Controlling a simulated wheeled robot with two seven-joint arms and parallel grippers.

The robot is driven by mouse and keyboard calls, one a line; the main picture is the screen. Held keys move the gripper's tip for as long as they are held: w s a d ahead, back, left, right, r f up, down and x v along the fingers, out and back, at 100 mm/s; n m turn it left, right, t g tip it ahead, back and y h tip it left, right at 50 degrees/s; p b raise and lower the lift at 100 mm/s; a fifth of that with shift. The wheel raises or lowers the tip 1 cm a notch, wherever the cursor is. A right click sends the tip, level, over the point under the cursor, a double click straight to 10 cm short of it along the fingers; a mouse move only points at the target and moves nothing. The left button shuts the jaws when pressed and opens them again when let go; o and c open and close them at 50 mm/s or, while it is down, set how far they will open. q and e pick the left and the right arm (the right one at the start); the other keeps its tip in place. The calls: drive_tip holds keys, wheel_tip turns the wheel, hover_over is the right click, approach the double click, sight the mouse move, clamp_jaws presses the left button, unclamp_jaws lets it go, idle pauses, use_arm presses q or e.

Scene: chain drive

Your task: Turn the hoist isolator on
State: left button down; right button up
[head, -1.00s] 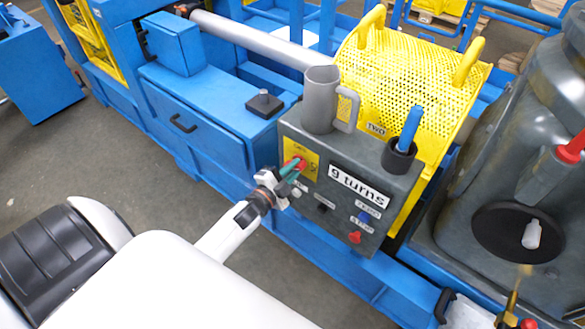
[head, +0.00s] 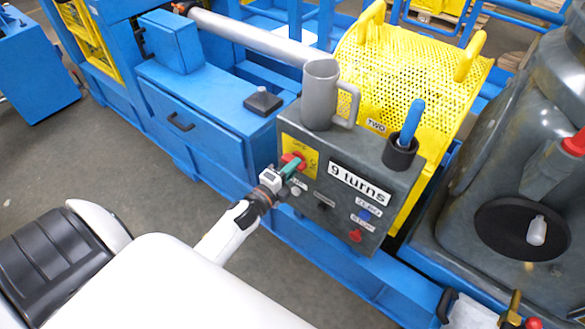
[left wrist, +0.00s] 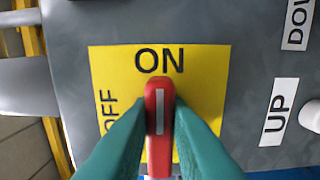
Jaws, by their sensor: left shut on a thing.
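The hoist isolator is a red handle (head: 292,159) on a yellow plate (head: 311,152), on the upper left of the grey control box. In the left wrist view the red handle (left wrist: 158,125) has a pale stripe and stands upright, its upper end just below the word ON. The word OFF is at the plate's left edge. My left gripper (head: 287,170) has its green fingers on both sides of the handle, shut on it. The fingers hide the handle's sides and part of the plate. My right gripper is not in view.
The grey box (head: 350,215) also bears a "9 turns" label (head: 359,184) and a red button (head: 355,236). A grey mug (head: 319,95) and a dark cup (head: 399,155) with a blue-handled item stand on top. A yellow perforated guard (head: 410,75) is behind.

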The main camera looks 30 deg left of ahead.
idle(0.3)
use_arm(q)
drive_tip(key=c, duration=1.4)
unclamp_jaws()
drive_tip(key=shift+o, duration=0.2)
drive_tip(key=s+b, duration=0.1)
drive_tip(key=s, duration=1.1)
drive_tip(key=shift+a, duration=0.45)
